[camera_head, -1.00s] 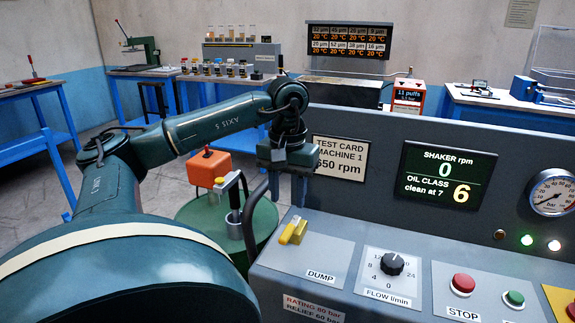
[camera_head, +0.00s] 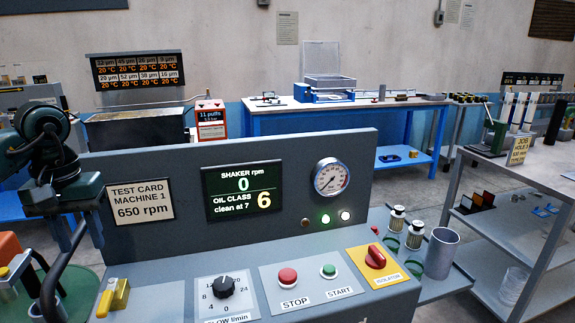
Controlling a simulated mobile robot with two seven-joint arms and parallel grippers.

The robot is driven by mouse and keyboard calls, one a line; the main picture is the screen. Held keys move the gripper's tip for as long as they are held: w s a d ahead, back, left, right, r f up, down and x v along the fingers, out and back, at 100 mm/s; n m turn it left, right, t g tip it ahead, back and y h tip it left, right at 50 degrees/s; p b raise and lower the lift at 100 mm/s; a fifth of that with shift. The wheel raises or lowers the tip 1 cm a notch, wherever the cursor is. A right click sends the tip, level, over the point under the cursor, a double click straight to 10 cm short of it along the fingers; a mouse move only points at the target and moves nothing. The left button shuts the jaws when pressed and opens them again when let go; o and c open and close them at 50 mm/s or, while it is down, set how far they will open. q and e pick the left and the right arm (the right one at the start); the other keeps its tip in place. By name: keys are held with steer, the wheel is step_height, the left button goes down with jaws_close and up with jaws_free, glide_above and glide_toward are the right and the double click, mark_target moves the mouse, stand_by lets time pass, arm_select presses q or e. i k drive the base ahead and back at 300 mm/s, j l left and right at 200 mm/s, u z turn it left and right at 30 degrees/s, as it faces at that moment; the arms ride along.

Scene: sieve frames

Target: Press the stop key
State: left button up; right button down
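The stop key is a red round button (camera_head: 287,276) above a "STOP" label on the sloped grey console (camera_head: 150,300). A green start button (camera_head: 328,271) sits just right of it. The display (camera_head: 242,193) reads shaker rpm 0 and oil class 6, clean at 7. My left gripper (camera_head: 78,203) hangs at the left edge beside the test card, well left of the stop key. Its fingers are small and partly cut off from clear sight, so its opening cannot be told. My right gripper is not in view.
A black flow knob (camera_head: 223,287) and a yellow dump lever (camera_head: 114,296) lie left of the stop key. A red isolator switch (camera_head: 375,257) is at right. A pressure gauge (camera_head: 331,177) and lit lamps are on the upright panel. A metal cup (camera_head: 441,253) stands on the right shelf.

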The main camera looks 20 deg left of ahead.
mark_target(286, 276)
steer(key=k, duration=1)
